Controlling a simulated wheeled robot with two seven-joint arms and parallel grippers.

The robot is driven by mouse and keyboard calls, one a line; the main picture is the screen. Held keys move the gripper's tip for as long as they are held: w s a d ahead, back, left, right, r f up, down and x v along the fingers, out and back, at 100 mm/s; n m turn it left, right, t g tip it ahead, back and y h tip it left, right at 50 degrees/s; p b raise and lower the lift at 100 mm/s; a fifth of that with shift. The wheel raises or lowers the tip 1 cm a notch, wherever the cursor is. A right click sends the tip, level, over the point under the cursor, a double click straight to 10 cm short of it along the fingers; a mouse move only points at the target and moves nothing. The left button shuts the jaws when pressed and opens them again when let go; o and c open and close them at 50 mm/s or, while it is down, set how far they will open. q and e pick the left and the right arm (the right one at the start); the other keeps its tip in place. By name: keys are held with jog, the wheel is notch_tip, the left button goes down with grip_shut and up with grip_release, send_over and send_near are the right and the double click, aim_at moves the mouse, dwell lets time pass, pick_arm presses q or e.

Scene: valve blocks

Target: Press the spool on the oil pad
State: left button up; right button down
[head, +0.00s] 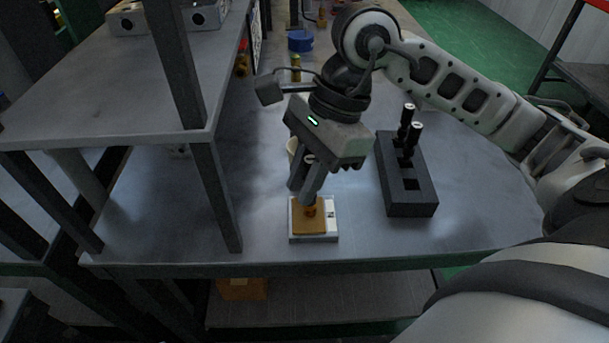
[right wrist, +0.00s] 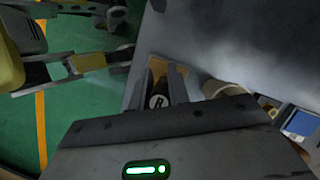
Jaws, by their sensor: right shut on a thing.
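My right gripper (head: 310,195) points down over the oil pad (head: 300,225), a tan square in a white tray at the table's front. In the right wrist view the spool's dark top (right wrist: 158,101) with a white letter R shows between the fingers, and part of the tan pad (right wrist: 157,66) shows beyond. My left gripper is not in view.
A black block (head: 410,197) to the right holds two black spools with white tops (head: 407,117) and has open slots. A pale cup (head: 293,147) stands partly hidden behind my gripper. A shelf post (head: 215,190) rises at left. A blue container (head: 300,41) stands farther back.

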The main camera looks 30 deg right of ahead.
jog(key=shift+s+f, duration=0.1)
jog(key=shift+f, duration=0.05)
dwell(0.8)
jog(key=shift+r+p, duration=2.2)
jog(key=shift+r, duration=1.45)
